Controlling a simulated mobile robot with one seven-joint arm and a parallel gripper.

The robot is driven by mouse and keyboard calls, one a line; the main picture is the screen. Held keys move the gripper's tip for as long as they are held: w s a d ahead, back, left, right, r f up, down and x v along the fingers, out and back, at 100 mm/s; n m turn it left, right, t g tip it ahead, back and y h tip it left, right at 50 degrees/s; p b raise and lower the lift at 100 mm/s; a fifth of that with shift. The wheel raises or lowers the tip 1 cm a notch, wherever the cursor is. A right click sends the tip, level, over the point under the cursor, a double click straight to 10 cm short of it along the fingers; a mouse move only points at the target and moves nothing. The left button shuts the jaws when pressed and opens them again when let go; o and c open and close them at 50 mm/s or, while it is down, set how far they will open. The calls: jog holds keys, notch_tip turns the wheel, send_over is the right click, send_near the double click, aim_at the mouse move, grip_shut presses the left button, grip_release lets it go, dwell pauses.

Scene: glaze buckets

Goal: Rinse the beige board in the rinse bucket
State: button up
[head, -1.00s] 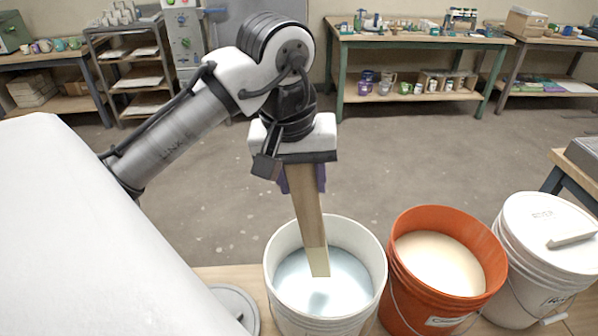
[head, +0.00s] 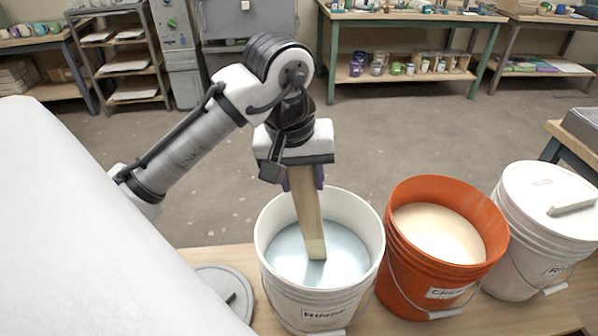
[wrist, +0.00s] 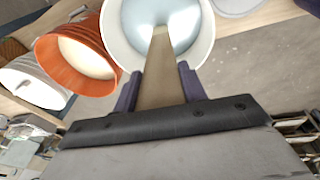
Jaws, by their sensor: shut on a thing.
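The beige board (head: 308,210) is upright with a slight tilt, and its top is held by my gripper (head: 304,180). My gripper is shut on it, with purple fingers on either side, as the wrist view (wrist: 160,90) also shows. The board's lower end has a paler tip and is inside the mouth of the white rinse bucket (head: 318,305), labelled "RINSE". Pale bluish liquid fills much of this bucket. I cannot tell for certain whether the tip touches the liquid or hangs just above it.
An orange bucket (head: 400,285) of cream liquid stands close to the right of the rinse bucket. A lidded white bucket (head: 520,265) is further right. A grey round lid (head: 228,290) lies on the wooden bench at left. Shelves and worktables stand far behind across open floor.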

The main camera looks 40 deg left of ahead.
aim_at(304, 201)
jog(key=shift+b+x, duration=1.1)
jog(key=shift+x, duration=1.2)
